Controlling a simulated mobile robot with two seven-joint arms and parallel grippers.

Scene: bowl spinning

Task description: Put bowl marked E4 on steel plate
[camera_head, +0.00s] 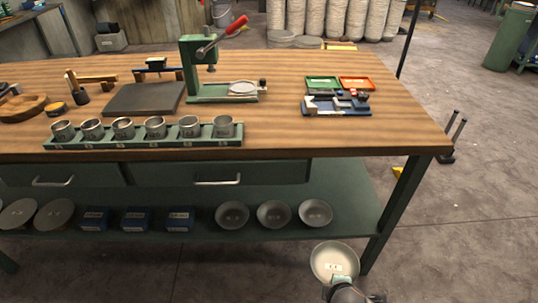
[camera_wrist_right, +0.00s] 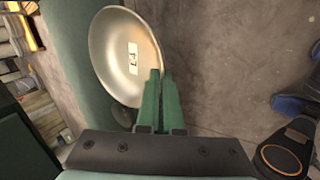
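A shallow steel bowl (camera_head: 334,258) hangs at the bottom of the head view, in front of the bench's right end. In the right wrist view the bowl (camera_wrist_right: 118,75) shows its inside, with a white label that appears to read E4. My right gripper (camera_wrist_right: 161,75) is shut on the bowl's rim; the gripper (camera_head: 338,282) is small and partly hidden in the head view. A dark flat square plate (camera_head: 143,99) lies on the benchtop. My left gripper is not in view.
Three similar bowls (camera_head: 274,214) and several blue boxes (camera_head: 136,219) stand on the lower shelf. On the benchtop are a rack of metal cups (camera_head: 140,142), a green press (camera_head: 194,62) and coloured trays (camera_head: 357,83). The bench leg (camera_head: 397,210) is close to the held bowl.

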